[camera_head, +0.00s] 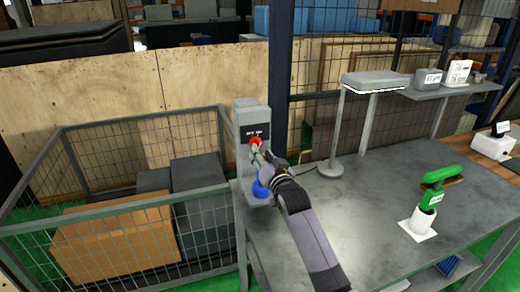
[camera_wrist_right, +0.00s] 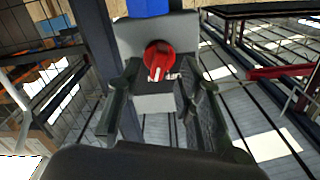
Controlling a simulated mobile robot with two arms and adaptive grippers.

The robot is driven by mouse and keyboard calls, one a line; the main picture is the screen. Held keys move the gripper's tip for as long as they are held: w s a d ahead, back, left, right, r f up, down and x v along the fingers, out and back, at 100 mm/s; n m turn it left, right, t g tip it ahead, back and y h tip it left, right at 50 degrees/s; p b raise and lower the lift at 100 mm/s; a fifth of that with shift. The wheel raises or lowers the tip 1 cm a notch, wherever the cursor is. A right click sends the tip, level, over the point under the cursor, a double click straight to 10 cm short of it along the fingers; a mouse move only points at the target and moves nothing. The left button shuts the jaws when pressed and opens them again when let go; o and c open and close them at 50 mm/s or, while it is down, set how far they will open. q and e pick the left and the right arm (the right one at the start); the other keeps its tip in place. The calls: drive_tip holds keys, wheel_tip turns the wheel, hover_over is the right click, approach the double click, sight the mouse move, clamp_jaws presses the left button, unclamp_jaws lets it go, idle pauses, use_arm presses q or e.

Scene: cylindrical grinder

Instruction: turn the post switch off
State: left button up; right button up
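The post switch is a grey upright box (camera_head: 251,118) with a dark label, at the left rear corner of the grey table in the head view. Its red rotary knob (camera_head: 256,142) is partly hidden by my gripper. In the right wrist view the red knob (camera_wrist_right: 158,60) is round with a raised handle and sits on a grey plate (camera_wrist_right: 125,40). My right gripper (camera_head: 262,158) is close in front of the knob. Its two fingers (camera_wrist_right: 157,88) are apart on either side of the knob, with nothing clearly held. Contact with the knob cannot be told. My left gripper is out of view.
A blue object (camera_head: 262,188) is on the post below the knob. A wire cage (camera_head: 110,207) with boxes stands to the left. A lamp (camera_head: 338,130) stands on the table (camera_head: 370,230) behind my arm. A green tool (camera_head: 434,188) in a white holder stands to the right.

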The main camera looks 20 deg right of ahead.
drive_tip(key=shift+w, duration=1.3)
drive_tip(key=shift+c, duration=0.5)
clamp_jaws()
